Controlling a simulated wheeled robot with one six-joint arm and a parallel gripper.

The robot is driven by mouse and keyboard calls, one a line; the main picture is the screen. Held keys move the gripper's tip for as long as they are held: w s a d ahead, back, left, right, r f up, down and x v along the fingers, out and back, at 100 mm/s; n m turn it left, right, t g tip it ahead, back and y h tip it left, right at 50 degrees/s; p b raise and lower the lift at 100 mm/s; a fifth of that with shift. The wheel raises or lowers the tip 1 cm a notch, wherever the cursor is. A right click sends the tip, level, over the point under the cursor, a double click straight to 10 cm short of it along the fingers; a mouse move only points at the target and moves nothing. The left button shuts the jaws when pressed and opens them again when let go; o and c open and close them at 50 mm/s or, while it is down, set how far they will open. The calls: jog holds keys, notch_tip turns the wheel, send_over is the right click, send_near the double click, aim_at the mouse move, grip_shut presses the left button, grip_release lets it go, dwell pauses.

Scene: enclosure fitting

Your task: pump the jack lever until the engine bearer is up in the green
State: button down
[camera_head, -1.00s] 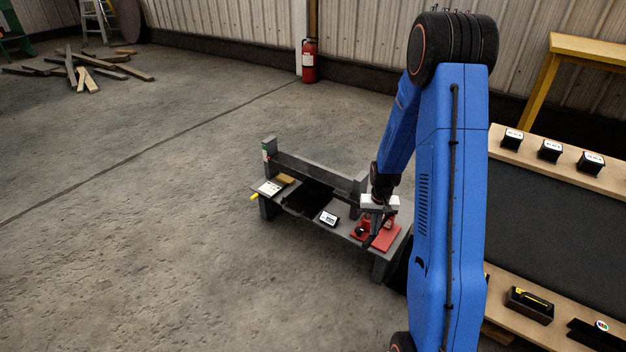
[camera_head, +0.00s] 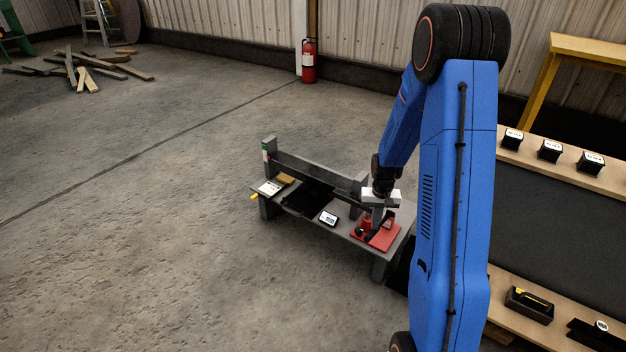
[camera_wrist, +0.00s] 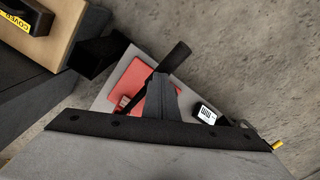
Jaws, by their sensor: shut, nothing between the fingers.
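The red jack (camera_head: 366,222) stands on its red base plate (camera_head: 385,238) at the right end of a grey bench. The plate also shows in the wrist view (camera_wrist: 118,80). The dark jack lever (camera_wrist: 177,57) runs past my fingertips in the wrist view, its thick end pointing up and right. My gripper (camera_head: 378,218) is shut and empty, pointing down over the jack beside the lever; I cannot tell if they touch. The engine bearer seems to be the grey beam (camera_head: 310,172) along the bench's back. A small green mark (camera_head: 265,155) shows on the left post; the bearer's level against it is unclear.
A small white-faced display (camera_head: 328,217) and a white card (camera_head: 270,187) are on the bench (camera_head: 345,232). A wooden-topped bench with a black box (camera_head: 530,305) is at the right.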

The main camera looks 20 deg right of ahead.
jog(key=shift+r, duration=3)
jog(key=shift+f, duration=5.35)
jog(key=shift+r, duration=5.35)
jog(key=shift+r, duration=2.55)
jog(key=shift+r, duration=0.1)
